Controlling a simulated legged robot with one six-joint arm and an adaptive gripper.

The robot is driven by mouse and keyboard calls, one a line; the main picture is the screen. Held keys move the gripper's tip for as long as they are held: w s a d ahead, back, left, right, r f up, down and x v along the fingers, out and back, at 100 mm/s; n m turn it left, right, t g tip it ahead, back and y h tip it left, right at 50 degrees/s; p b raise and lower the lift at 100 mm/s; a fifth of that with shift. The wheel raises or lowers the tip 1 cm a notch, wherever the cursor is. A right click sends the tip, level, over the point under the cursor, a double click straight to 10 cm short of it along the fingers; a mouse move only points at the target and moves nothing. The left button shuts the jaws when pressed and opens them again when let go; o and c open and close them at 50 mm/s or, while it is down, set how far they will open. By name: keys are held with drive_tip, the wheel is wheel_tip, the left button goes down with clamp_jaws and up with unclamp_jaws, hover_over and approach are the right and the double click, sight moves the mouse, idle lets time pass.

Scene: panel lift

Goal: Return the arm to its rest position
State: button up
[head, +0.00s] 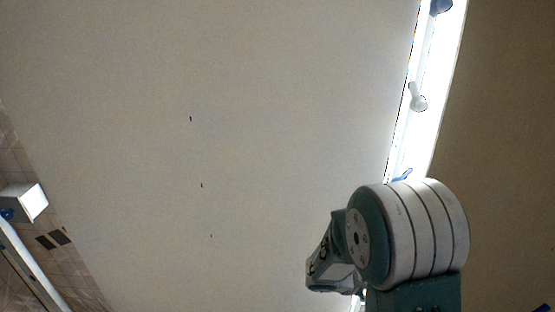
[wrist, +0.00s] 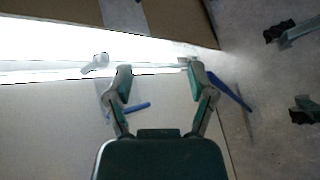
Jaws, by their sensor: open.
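My gripper (wrist: 158,82) shows in the wrist view with its two green-and-grey fingers spread wide apart and nothing between them. It is over the pale panel (wrist: 50,125), near a bright white strip along the panel's edge. In the head view the pale panel (head: 200,150) fills most of the picture. My arm shows at the lower right of the head view, and the gripper itself cannot be made out there.
A white knob-like handle (head: 417,97) stands on the bright strip (head: 440,90). It also shows in the wrist view (wrist: 95,63). Blue bars lie close to the fingers (wrist: 232,92). A white box-like fixture (head: 27,202) is at the far left. Dark-ended objects (wrist: 280,32) lie at right.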

drive_tip(key=s+a+r+m+t+y, duration=0.1)
drive_tip(key=s+a+r+m+y, duration=0.2)
drive_tip(key=s+r, duration=0.3)
drive_tip(key=s+a+r+m+y, duration=0.2)
drive_tip(key=s+r+m+y, duration=0.1)
drive_tip(key=s+r, duration=0.4)
drive_tip(key=s+a+r+m+t+y, duration=0.1)
drive_tip(key=s+a+r+m+y, duration=0.2)
drive_tip(key=r, duration=0.6)
drive_tip(key=s+m+y, duration=0.1)
drive_tip(key=s+m, duration=0.1)
drive_tip(key=s, duration=0.1)
drive_tip(key=shift+s+a+m+t, duration=0.3)
drive_tip(key=shift+o, duration=0.2)
drive_tip(key=shift+r, duration=0.1)
idle(0.6)
